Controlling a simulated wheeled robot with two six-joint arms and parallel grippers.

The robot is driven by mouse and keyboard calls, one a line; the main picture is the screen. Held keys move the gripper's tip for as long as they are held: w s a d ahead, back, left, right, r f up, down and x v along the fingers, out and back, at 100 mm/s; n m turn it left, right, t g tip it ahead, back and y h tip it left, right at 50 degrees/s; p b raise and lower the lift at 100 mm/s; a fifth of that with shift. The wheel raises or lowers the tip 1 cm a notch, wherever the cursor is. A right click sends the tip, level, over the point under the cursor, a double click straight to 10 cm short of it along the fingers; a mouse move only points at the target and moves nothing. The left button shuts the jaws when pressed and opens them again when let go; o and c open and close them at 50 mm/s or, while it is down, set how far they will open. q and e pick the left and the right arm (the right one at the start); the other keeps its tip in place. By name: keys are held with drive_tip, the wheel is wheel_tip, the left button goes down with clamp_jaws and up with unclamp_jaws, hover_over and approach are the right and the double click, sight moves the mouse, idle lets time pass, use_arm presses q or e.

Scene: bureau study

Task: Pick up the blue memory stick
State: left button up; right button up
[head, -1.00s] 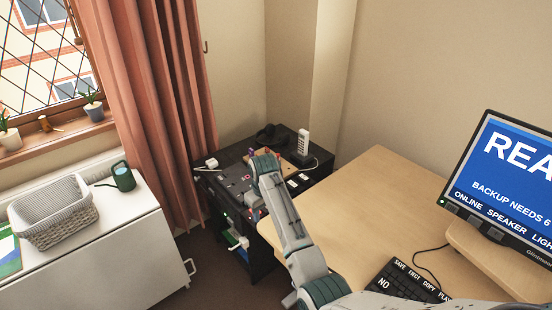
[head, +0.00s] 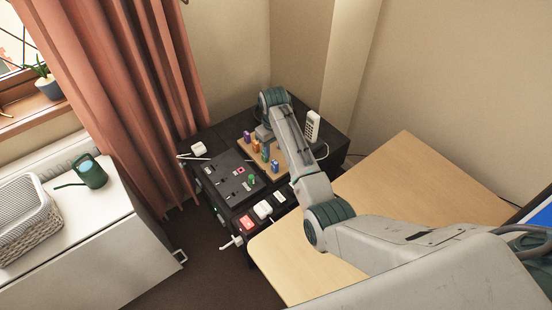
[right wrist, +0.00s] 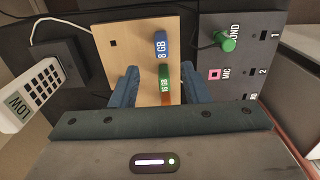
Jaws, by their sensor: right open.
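The blue memory stick (head: 274,166) stands upright at the near end of a wooden block (head: 284,141). In the right wrist view the blue stick (right wrist: 161,46), marked 8 GB, is just beyond my fingertips. My right gripper (head: 265,133) is above the block. The right wrist view shows its jaws (right wrist: 160,76) open, with the green stick (right wrist: 164,78) and part of an orange one (right wrist: 167,98) in line between them. I cannot tell whether the fingers touch anything. My left gripper is not in view.
A purple stick (head: 247,137) stands at the block's far end. A dark socket panel (head: 228,181) with a green plug (head: 251,180) lies beside the block. A white handset (head: 312,126) stands behind it.

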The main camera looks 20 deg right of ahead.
sight(275, 162)
wheel_tip(275, 162, down, 3)
drive_tip(key=shift+d+f, duration=0.1)
drive_tip(key=shift+f, duration=0.05)
drive_tip(key=f, duration=0.2)
drive_tip(key=f+p, duration=0.1)
drive_tip(key=f, duration=0.1)
drive_tip(key=shift+s, duration=0.4)
drive_tip(key=shift+f, duration=0.7)
drive_tip(key=shift+r, duration=0.1)
clamp_jaws()
